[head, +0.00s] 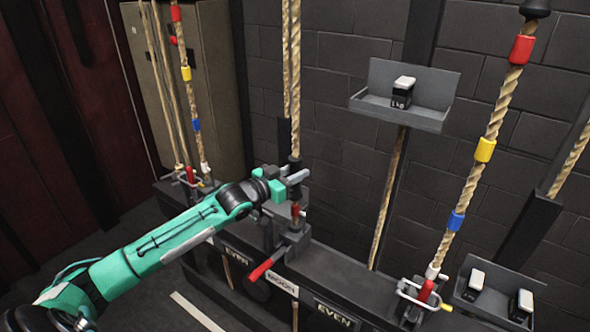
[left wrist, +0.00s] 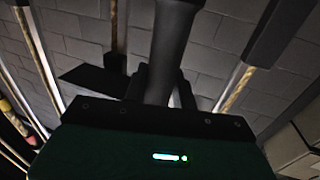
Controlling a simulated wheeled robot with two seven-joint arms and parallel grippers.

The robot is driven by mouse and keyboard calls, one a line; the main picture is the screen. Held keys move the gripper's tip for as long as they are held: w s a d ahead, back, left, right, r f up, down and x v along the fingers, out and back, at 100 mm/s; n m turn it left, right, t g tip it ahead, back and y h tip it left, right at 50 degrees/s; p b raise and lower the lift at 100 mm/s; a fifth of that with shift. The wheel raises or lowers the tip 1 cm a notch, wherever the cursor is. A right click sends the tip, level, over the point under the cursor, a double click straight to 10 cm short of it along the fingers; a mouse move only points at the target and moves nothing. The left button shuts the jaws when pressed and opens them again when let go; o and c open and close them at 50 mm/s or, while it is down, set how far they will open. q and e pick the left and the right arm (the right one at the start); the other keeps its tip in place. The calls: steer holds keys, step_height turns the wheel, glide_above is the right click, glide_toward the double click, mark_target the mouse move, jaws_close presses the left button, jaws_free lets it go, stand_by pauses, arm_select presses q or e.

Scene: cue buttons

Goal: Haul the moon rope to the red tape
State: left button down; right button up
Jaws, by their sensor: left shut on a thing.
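The moon rope (head: 291,70) hangs in the middle of the head view, above a pale label (head: 283,284) that seems to read MOON. My left gripper (head: 298,178) is shut around this rope line at a dark sleeve (head: 295,142). In the left wrist view a thick dark cylinder (left wrist: 174,50) rises from between the fingers. A red band (head: 295,211) shows just below the gripper, above the rope's lock; I cannot tell surely whether it is the tape. The lock's red handle (head: 262,270) points down to the left. My right gripper is out of view.
Ropes with red, yellow and blue bands stand at left (head: 189,100) and right (head: 498,110), each with a lock. A grey shelf (head: 430,123) and a lower tray (head: 515,282) hold small black-and-white blocks.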

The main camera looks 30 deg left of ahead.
arm_select(q)
steer(key=c, duration=1.1)
jaws_free()
steer(key=shift+c, duration=0.2)
steer(key=shift+s+a, duration=0.25)
steer(key=shift+s, duration=0.4)
steer(key=b+v, duration=0.1)
steer(key=v, duration=1.1)
steer(key=shift+s, duration=0.2)
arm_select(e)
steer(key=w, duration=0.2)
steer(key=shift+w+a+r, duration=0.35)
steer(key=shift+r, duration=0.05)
arm_select(q)
steer(key=shift+r, duration=0.1)
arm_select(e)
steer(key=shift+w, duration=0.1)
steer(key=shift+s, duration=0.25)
